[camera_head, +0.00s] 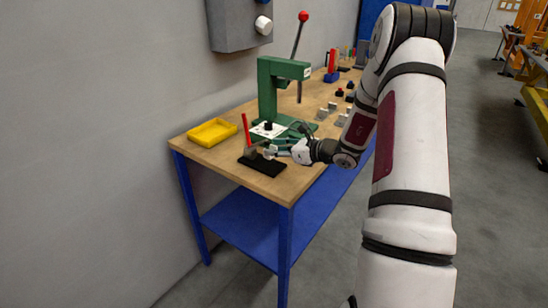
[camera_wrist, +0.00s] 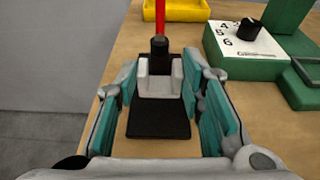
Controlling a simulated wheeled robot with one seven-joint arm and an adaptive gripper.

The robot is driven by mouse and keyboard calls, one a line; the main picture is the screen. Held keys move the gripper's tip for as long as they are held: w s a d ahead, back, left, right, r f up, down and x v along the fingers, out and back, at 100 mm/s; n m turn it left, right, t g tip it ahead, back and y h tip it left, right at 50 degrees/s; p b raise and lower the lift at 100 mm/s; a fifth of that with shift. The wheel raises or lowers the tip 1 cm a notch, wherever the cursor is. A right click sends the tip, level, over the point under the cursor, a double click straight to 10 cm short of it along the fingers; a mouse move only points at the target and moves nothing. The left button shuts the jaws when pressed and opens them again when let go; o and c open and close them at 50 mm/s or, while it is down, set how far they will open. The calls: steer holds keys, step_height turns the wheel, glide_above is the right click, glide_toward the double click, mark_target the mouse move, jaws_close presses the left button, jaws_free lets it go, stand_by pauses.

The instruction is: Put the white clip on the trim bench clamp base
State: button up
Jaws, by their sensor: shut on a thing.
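The white clip (camera_wrist: 160,82) is a pale U-shaped piece between the fingertips of my gripper (camera_wrist: 159,90) in the wrist view. My gripper is shut on it, with teal-lined fingers on either side. The black trim bench clamp base (camera_wrist: 158,122) shows below the clip, with its red upright handle (camera_wrist: 161,22) behind. In the head view the clamp base (camera_head: 265,167) lies near the bench's front edge, with my gripper (camera_head: 274,150) low over it. I cannot tell whether the clip touches the base.
A yellow tray (camera_head: 212,132) sits on the wooden bench (camera_head: 222,157), left of the clamp. A green press (camera_head: 268,95) stands behind, with a white number plate (camera_wrist: 240,38) at its base. Several small grey parts (camera_head: 328,110) lie farther back. A wall runs along the left.

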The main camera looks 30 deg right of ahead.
steer(key=f, duration=0.1)
steer(key=w+f, duration=0.1)
steer(key=shift+a+f, duration=0.2)
steer(key=shift+f, duration=0.55)
steer(key=shift+f, duration=0.1)
steer(key=o, duration=0.9)
steer(key=shift+f, duration=0.1)
